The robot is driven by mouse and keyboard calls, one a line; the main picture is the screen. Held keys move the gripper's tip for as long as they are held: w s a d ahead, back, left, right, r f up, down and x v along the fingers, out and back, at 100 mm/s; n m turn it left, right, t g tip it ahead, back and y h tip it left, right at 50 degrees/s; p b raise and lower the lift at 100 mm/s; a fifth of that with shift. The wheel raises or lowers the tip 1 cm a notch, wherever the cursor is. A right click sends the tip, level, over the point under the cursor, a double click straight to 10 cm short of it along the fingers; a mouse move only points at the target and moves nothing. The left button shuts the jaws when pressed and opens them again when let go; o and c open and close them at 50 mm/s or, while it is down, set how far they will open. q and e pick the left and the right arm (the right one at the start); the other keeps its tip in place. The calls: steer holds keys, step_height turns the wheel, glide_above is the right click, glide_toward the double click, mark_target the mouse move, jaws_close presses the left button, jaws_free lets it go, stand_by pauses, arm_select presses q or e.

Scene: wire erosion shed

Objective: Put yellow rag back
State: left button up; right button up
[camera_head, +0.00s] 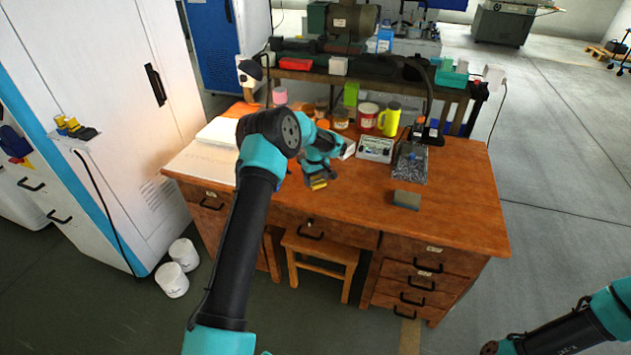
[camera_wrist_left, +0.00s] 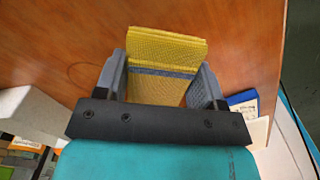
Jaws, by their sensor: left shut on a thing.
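My left gripper (camera_head: 322,179) is shut on the yellow rag (camera_head: 317,185) over the left-middle of the wooden desk (camera_head: 440,211). In the left wrist view, the rag (camera_wrist_left: 166,45) shows as a yellow woven cloth with a grey stripe. It lies between the two grey fingers of my left gripper (camera_wrist_left: 160,72) and sticks out past their tips. I cannot tell whether the rag touches the desk top. Part of my right arm shows at the lower right of the head view; its gripper is not in view.
A grey-brown block (camera_head: 406,199) lies on the right of the desk. A yellow bottle (camera_head: 389,119), a red-and-white can (camera_head: 367,117), a white-framed box (camera_head: 374,149) and a tray of metal bits (camera_head: 411,162) stand farther back. A white cabinet (camera_head: 110,90) is at left. The desk's right front is clear.

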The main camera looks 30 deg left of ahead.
mark_target(315, 178)
arm_select(q)
steer(key=shift+f, duration=0.5)
steer(key=shift+f, duration=0.15)
steer(key=o, duration=1)
step_height(315, 178, up, 12)
steer(key=shift+r, duration=0.2)
